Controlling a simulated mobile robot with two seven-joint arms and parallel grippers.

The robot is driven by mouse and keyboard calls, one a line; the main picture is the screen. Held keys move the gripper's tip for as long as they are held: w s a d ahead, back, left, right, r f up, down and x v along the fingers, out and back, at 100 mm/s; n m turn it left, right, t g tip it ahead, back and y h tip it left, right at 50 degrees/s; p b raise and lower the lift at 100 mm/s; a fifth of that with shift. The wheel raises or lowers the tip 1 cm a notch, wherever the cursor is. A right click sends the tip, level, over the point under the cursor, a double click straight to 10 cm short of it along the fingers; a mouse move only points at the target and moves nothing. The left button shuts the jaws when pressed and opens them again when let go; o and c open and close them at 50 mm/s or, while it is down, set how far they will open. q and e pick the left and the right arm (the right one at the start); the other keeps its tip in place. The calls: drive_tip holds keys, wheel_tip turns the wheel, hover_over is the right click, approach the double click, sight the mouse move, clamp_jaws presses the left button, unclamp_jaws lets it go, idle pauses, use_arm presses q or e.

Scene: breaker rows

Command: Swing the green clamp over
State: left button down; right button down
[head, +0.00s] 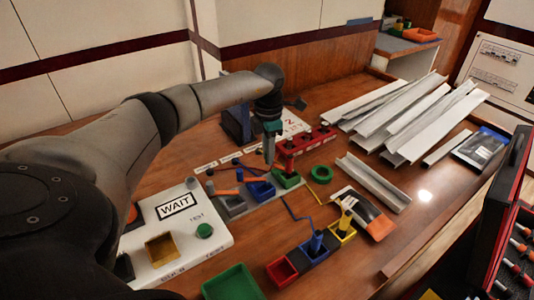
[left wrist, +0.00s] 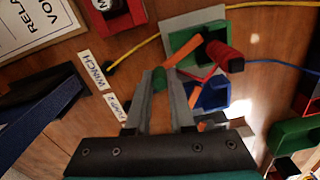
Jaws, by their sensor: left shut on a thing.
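My left gripper (head: 269,162) reaches down over the far breaker row on the wooden bench. In the left wrist view its fingertips (left wrist: 160,75) close around a small green piece (left wrist: 160,80), which looks like part of the green clamp; most of it is hidden between the fingers. In the head view a green housing (head: 287,180) stands just right of the fingertips, at the far end of the row. A blue housing (head: 261,190) and a grey one (head: 232,207) stand beside it. My right gripper is not in view.
A red rack (head: 302,145) stands close behind the fingers. A green ring (head: 321,174) lies to the right. A nearer row has a red box (head: 282,271) and a yellow box (head: 341,229). A white WAIT panel (head: 207,238) lies left; metal channels (head: 400,115) fill the back right.

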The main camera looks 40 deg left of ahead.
use_arm(q)
drive_tip(key=m, duration=0.1)
drive_tip(key=w+m, duration=0.1)
drive_tip(key=m, duration=0.1)
drive_tip(key=shift+w, duration=0.1)
drive_tip(key=shift+w+d+m, duration=0.1)
drive_tip(key=shift+w+m, duration=0.2)
drive_tip(key=shift+m, duration=0.8)
drive_tip(key=c, duration=0.8)
unclamp_jaws()
